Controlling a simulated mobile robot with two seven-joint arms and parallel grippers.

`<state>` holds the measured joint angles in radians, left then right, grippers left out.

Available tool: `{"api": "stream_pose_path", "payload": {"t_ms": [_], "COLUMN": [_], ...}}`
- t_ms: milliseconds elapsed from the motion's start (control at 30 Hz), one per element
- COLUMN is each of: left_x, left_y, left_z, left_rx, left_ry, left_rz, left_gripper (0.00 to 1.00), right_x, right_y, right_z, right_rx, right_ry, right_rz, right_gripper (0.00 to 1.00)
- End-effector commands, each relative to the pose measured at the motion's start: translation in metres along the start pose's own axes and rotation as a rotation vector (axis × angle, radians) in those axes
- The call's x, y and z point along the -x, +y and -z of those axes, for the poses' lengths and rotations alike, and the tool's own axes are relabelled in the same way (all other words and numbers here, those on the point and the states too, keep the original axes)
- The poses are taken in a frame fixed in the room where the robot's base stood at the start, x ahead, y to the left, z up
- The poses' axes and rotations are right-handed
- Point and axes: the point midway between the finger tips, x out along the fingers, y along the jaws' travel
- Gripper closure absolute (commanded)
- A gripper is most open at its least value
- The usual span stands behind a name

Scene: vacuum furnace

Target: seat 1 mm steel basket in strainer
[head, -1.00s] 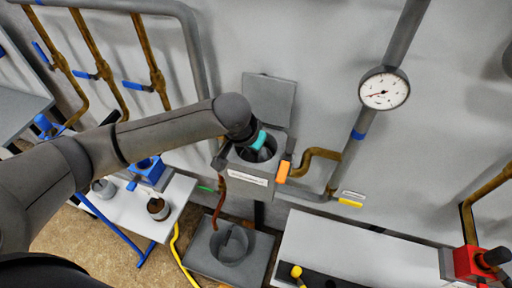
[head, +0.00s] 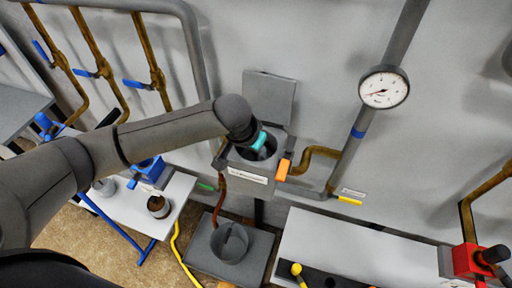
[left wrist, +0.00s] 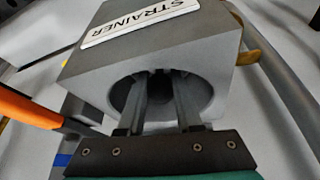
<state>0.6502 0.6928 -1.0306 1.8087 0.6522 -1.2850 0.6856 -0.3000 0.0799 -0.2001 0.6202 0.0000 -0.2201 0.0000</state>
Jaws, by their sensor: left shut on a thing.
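The strainer (head: 248,172) is a grey box body against the wall, its square lid (head: 270,98) standing open behind it. It also fills the upper middle of the left wrist view (left wrist: 190,46), with its white "STRAINER" label and round bore. My left gripper (head: 258,147) points down into the bore from above. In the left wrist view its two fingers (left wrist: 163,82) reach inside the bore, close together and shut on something. The steel basket is hidden in the dark bore, so how deep it sits cannot be told. My right gripper is not in view.
An orange handle (head: 282,171) is beside the strainer's right side. A grey pot (head: 229,243) stands on a low platform below. A white side table (head: 128,204) with a blue device and dark cup (head: 158,206) is left. A long white bench (head: 345,246) is right.

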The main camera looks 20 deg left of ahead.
Motion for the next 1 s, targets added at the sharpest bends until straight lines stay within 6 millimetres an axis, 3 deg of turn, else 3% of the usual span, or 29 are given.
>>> {"api": "stream_pose_path", "payload": {"t_ms": [67,100,400,767,1000], "left_x": [0.0,0.0,-0.001,0.006,0.045], "left_y": [0.0,0.0,0.0,0.0,0.0], "left_z": [0.0,0.001,0.0,0.0,0.001], "left_rx": [0.0,0.0,0.0,0.0,-0.001], "left_ry": [0.001,0.002,0.001,0.001,0.004], "left_rz": [-0.001,-0.001,0.0,0.0,-0.001], "left_gripper": [1.0,0.63,0.31,0.31,0.31], "right_x": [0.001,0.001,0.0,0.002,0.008], "right_y": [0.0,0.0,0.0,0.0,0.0], "right_z": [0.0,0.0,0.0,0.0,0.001], "right_rx": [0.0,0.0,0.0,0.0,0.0], "right_ry": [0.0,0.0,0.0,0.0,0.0], "right_rz": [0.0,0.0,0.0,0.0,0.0], "right_gripper": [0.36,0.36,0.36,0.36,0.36]}}
